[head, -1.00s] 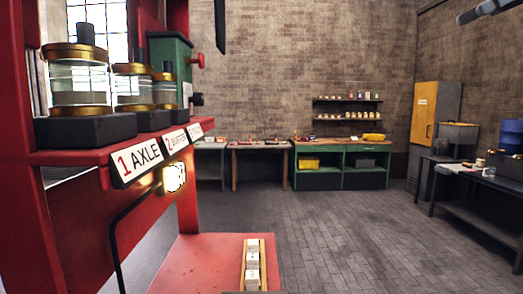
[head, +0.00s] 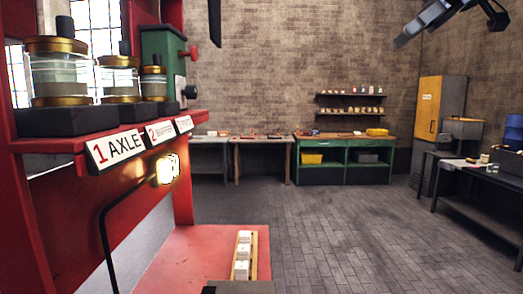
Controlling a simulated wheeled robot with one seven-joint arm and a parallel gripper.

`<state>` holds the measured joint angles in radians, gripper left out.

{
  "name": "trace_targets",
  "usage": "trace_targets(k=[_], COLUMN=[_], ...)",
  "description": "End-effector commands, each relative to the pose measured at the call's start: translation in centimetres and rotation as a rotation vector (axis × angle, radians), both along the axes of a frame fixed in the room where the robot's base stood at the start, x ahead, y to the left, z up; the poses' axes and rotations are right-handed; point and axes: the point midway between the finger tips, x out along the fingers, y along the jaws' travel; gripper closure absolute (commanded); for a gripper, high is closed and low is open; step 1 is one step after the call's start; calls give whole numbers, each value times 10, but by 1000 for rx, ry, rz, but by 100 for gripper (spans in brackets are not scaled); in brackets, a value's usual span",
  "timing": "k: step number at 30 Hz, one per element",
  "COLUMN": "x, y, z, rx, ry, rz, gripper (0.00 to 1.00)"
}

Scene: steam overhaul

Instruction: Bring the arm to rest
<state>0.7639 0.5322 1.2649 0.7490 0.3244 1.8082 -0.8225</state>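My gripper (head: 409,34) shows at the top right of the head view, as the dark tip of my arm (head: 440,12). It is raised in the air, well above the benches, with the brick wall behind it. It touches nothing in this view. Its fingers are small and seen side-on, so I cannot tell whether they are open or shut. I see nothing held in it. The upper part of the arm runs out of the frame.
A red stand with glass jars (head: 57,72) and an AXLE label (head: 118,150) fills the left. A wooden tray (head: 254,255) of white blocks lies on its red base. A green bench (head: 345,160), yellow cabinet (head: 428,107) and dark side table (head: 480,208) stand beyond. The middle floor is clear.

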Motion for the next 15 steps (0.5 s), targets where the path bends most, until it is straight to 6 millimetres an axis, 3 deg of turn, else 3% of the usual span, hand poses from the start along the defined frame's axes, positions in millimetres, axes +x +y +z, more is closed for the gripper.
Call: trace_targets(k=[5,8,12,15], x=[0,-9,-36,-65], y=[81,134,193,220], z=[-50,-93,-165,-221], rx=[-117,-211,-354,-459], ry=[114,188,271,313], rz=[-8,-34,-94,-152], gripper=[62,62,62,62])
